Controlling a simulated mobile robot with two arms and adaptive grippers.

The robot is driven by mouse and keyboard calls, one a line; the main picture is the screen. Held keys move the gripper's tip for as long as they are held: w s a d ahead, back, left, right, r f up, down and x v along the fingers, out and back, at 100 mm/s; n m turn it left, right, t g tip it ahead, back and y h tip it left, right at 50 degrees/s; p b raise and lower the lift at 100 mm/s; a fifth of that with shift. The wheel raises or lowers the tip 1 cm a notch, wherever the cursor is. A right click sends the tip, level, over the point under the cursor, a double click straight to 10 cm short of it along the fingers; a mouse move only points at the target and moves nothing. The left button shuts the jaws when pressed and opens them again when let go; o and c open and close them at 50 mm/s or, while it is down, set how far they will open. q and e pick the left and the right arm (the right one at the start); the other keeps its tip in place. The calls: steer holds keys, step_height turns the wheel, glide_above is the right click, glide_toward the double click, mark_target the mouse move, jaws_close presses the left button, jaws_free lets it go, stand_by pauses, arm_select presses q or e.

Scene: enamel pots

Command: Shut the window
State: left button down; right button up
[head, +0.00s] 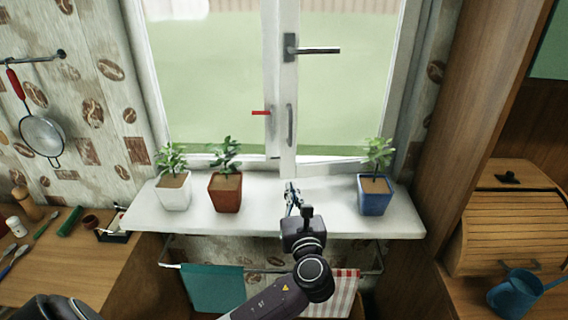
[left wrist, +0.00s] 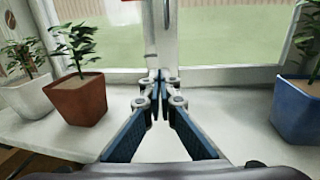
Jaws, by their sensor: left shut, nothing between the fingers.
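The window has two sashes. The right sash (head: 287,100) seems to stand slightly ajar, with its free edge at the middle of the window and its lower edge slanting over the sill. Its dark lever handle (head: 318,50) points horizontally to the right. A thin grey pull (head: 290,125) is lower on the same edge. My left gripper (head: 290,188) is shut and empty, low over the sill in front of the middle of the window. In the left wrist view its fingertips (left wrist: 160,76) meet in front of the window frame (left wrist: 161,40). My right gripper is not in view.
The white sill (head: 330,212) carries a white pot (head: 174,194) and a red-brown pot (head: 225,193) on the left, and a blue pot (head: 374,196) on the right, each with a plant. A towel rail (head: 215,270) runs below. The middle of the sill is clear.

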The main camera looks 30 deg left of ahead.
mark_target(282, 157)
arm_select(q)
steer(key=p+x, duration=0.2)
steer(key=x, duration=1)
steer(key=shift+a, duration=0.1)
steer(key=shift+w+a, duration=0.35)
steer(key=shift+w, duration=0.05)
steer(key=shift+f, duration=0.1)
steer(key=shift+a, duration=0.1)
